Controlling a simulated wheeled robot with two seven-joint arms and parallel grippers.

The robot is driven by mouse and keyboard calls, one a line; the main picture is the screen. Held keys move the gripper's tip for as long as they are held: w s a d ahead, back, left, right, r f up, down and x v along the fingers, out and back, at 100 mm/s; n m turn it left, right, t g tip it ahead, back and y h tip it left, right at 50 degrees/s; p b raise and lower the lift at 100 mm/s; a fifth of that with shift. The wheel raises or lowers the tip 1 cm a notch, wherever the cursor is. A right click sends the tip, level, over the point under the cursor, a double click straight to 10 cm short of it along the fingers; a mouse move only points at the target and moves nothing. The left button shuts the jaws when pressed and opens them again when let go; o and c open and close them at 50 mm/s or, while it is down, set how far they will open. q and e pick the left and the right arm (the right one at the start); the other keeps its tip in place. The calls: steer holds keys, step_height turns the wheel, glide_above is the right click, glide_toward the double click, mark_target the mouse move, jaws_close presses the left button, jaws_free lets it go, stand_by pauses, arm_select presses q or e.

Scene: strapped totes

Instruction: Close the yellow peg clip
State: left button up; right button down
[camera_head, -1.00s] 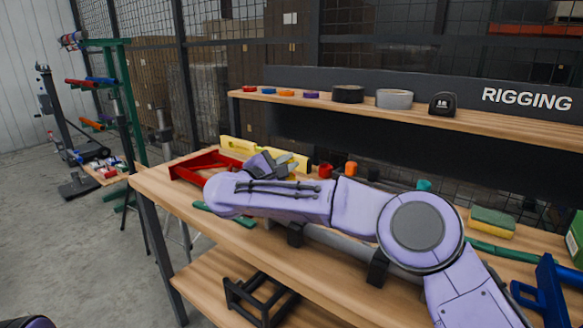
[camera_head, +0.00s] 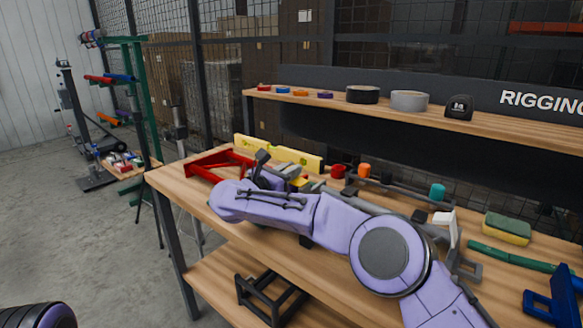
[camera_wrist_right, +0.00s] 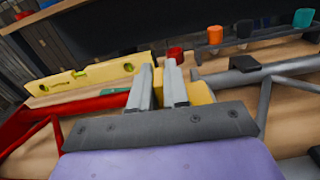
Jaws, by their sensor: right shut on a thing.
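The yellow peg clip (camera_head: 299,182) shows only in part in the head view, at the far side of my right gripper (camera_head: 287,172). In the right wrist view, yellow parts of the clip (camera_wrist_right: 201,92) show beside and behind the two grey fingers of my right gripper (camera_wrist_right: 160,78). The fingers are close together, shut on the clip. The hand hides most of it, so I cannot tell whether its jaws are closed. My left gripper is not in view.
A red bracket (camera_head: 200,166) and a yellow spirit level (camera_head: 249,146) are beside the hand. A grey pipe (camera_wrist_right: 229,77) lies to the right. Red (camera_head: 338,171), orange (camera_head: 364,170) and teal (camera_head: 437,190) pieces stand behind my arm. A sponge (camera_head: 507,228) lies farther right.

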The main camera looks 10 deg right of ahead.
steer(key=shift+a+f+n, duration=0.1)
steer(key=shift+f+n, duration=0.15)
steer(key=shift+n, duration=0.15)
steer(key=c, duration=1.2)
jaws_free()
steer(key=v, duration=1)
steer(key=shift+s+a, duration=0.15)
steer(key=shift+a, duration=0.05)
